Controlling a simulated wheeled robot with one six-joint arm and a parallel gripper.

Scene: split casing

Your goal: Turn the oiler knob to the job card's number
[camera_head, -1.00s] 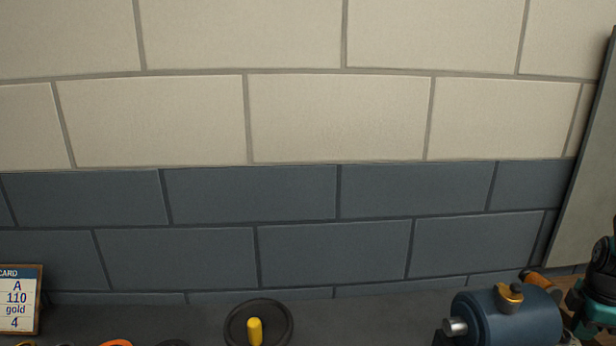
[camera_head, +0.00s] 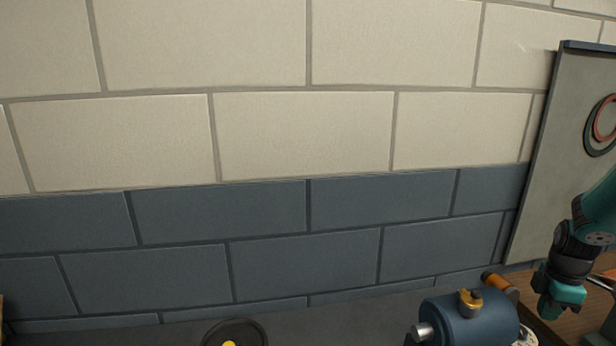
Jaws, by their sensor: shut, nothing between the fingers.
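The brass oiler (camera_head: 470,298) sits on top of a blue cylindrical casing (camera_head: 470,322) at the bottom right. Its knob is small in the picture, and no number or pointer setting can be read on it. Only a thin brown edge of the job card's frame (camera_head: 2,308) shows at the left border; its face is out of view. Teal and black links of my arm (camera_head: 580,245) hang at the right, to the right of the casing. I cannot make out the fingers of my gripper in this view.
A silver shaft (camera_head: 424,332) juts from the casing's left end. An orange-handled item (camera_head: 500,284) lies behind it. A black round dish (camera_head: 236,333) with something yellow is cut off at the bottom. A grey panel (camera_head: 560,150) stands at the right against the block wall.

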